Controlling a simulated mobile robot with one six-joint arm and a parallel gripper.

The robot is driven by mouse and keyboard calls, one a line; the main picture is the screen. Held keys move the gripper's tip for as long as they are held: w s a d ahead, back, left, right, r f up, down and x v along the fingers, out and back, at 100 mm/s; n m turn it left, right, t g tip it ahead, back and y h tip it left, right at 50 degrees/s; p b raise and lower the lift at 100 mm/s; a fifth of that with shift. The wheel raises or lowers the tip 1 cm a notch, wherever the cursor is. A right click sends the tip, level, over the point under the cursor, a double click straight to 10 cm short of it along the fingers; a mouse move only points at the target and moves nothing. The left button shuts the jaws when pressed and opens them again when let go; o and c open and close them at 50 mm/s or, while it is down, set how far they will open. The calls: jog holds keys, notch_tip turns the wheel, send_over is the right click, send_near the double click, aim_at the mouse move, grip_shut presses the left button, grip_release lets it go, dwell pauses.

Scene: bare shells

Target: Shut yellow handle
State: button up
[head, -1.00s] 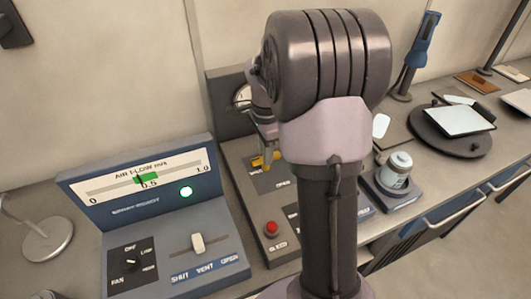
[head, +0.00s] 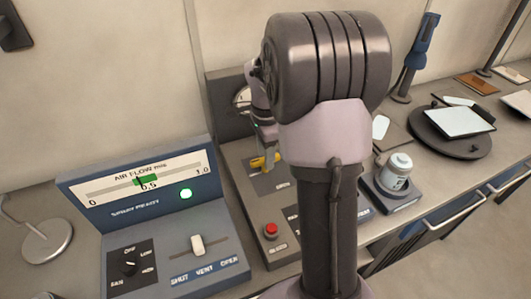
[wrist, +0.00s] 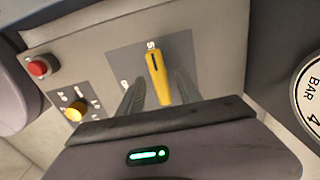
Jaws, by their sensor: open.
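The yellow handle (head: 258,163) is on a sloped grey panel, partly hidden by my gripper in the head view. In the wrist view the yellow handle (wrist: 158,75) shows as a bar with a dark line near one end, beside a small printed letter on a darker grey plate (wrist: 125,62). My gripper (wrist: 160,88) is open, with one finger on each side of the handle. I cannot tell whether either finger touches it. In the head view my gripper (head: 268,152) is low over the handle, and my arm covers part of the panel.
A red button (head: 271,230) and a yellow knob (wrist: 75,112) share the panel. A round gauge (wrist: 312,92) is close on the right in the wrist view. A blue air-flow console (head: 150,200) stands left; a white-topped jar (head: 397,172) stands right.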

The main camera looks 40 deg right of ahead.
notch_tip(320, 180, up, 17)
jog(key=p, duration=0.7)
jog(key=shift+r, duration=0.2)
